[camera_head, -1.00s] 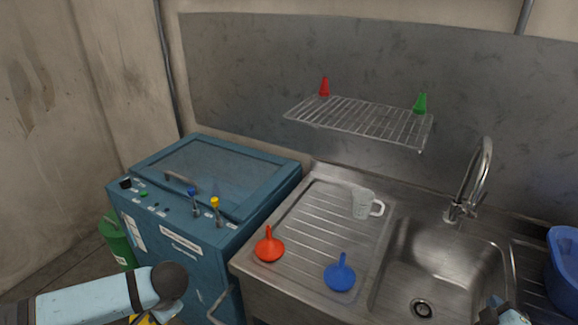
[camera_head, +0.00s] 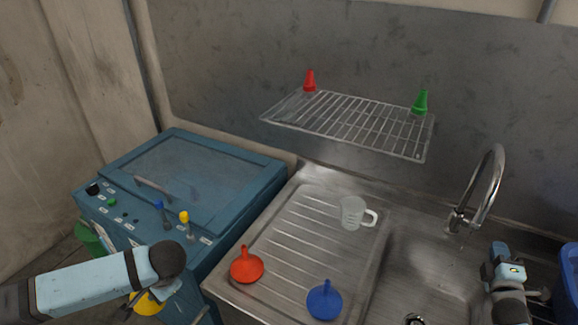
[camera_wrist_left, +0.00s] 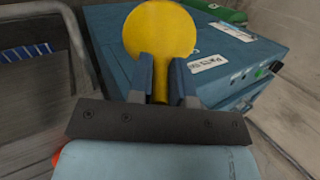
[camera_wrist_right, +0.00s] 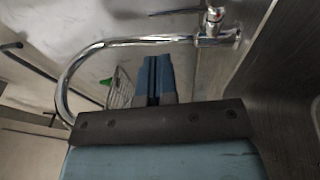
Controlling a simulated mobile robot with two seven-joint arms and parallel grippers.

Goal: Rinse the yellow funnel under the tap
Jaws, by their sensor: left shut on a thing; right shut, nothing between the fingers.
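The yellow funnel (camera_head: 149,301) shows below my left wrist at the lower left, in front of the blue machine, partly hidden by my arm. In the left wrist view, my left gripper (camera_wrist_left: 160,77) is shut on the stem of the yellow funnel (camera_wrist_left: 161,38), its wide cone beyond the fingers. The curved tap (camera_head: 488,182) stands at the back of the steel sink (camera_head: 425,250). My right gripper (camera_head: 501,250) is shut and empty over the sink's right side. The right wrist view shows its closed fingers (camera_wrist_right: 155,75) near the tap (camera_wrist_right: 140,40).
A red funnel (camera_head: 247,267), a blue funnel (camera_head: 324,302) and a clear jug (camera_head: 352,214) stand on the drainboard (camera_head: 290,240). A wire shelf (camera_head: 350,120) above holds a red cone (camera_head: 310,80) and a green cone (camera_head: 420,102). A blue tub (camera_head: 569,270) sits at right.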

